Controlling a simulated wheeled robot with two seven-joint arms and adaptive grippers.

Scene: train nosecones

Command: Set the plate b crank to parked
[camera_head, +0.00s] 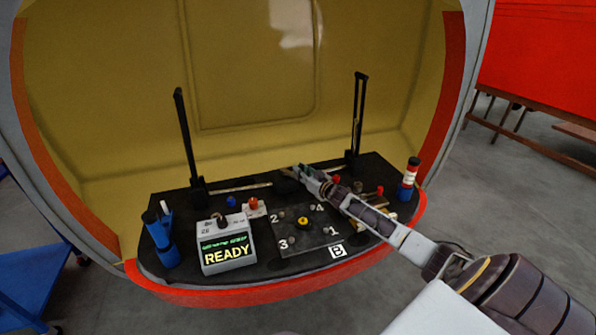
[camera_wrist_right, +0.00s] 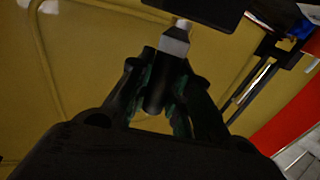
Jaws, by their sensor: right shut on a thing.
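My right gripper (camera_head: 296,174) is beyond this plate at the deck's back, reaching in from the right. In the right wrist view, my right gripper (camera_wrist_right: 157,90) is shut on a black cylindrical handle (camera_wrist_right: 155,97) with a pale metal piece at its top. I cannot tell whether this handle is the plate b crank; no parked mark is readable. My left gripper is not in view.
A box reading READY (camera_head: 228,255) stands left of the plate. Two black posts (camera_head: 186,135) (camera_head: 358,115) rise at the back. A blue holder (camera_head: 165,250) is at left, a red-and-blue cylinder (camera_head: 408,178) at right. The yellow shell (camera_head: 250,70) closes the back.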

